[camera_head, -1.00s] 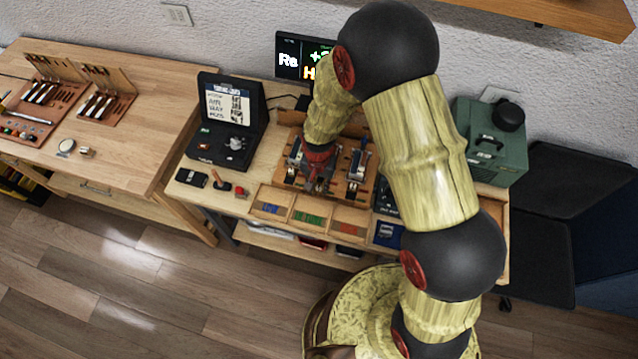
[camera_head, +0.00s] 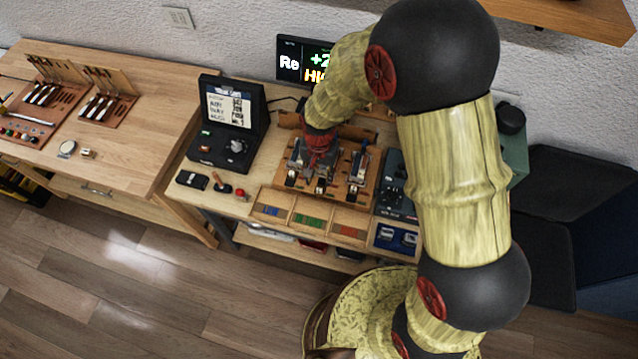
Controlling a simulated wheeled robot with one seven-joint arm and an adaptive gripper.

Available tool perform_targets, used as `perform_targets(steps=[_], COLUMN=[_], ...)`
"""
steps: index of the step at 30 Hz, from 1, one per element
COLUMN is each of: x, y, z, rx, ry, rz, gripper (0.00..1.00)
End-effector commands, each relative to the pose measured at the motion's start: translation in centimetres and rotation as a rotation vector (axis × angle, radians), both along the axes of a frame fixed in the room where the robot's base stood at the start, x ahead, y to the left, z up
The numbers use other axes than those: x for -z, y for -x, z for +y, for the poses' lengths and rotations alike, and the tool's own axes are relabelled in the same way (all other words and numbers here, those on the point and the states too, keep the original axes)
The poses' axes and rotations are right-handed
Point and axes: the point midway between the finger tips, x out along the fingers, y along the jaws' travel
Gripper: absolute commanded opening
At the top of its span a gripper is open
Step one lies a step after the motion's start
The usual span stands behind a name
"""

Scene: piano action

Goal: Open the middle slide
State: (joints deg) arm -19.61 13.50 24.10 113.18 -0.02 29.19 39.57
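The piano action (camera_head: 361,185), a wooden board with several small upright metal mechanisms, stands on the workbench in the middle of the view. The mechanisms form a left, a middle and a right group. The middle slide (camera_head: 322,184) is small and partly behind my gripper; I cannot tell its position. My gripper (camera_head: 319,160) is at the left-middle part of the piano action, pointing down. Its fingers are small and dark against the metal parts, so I cannot tell whether they touch anything.
A tray with blue, green and red compartments (camera_head: 312,206) lies in front of the piano action. An open black case (camera_head: 229,125) stands to the left, with a joystick and red button (camera_head: 240,193) before it. A monitor (camera_head: 292,62) stands behind. A green box (camera_head: 515,150) is at right.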

Motion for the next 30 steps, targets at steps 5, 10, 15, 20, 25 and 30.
perform_targets(steps=[5,10,15,20,25,30], x=[-2.8,-4.0,-4.1,-4.1,-4.1,-4.1], y=[0.0,0.0,0.1,0.1,0.1,0.1], z=[0.0,0.0,0.0,0.0,0.0,0.0], rx=[0.000,0.000,0.000,0.000,0.000,-0.021], ry=[-0.001,0.000,0.001,0.001,0.001,0.001], rz=[-0.001,0.000,0.001,0.001,0.001,0.003], gripper=[0.33,0.33,0.33,0.33,0.33,0.33])
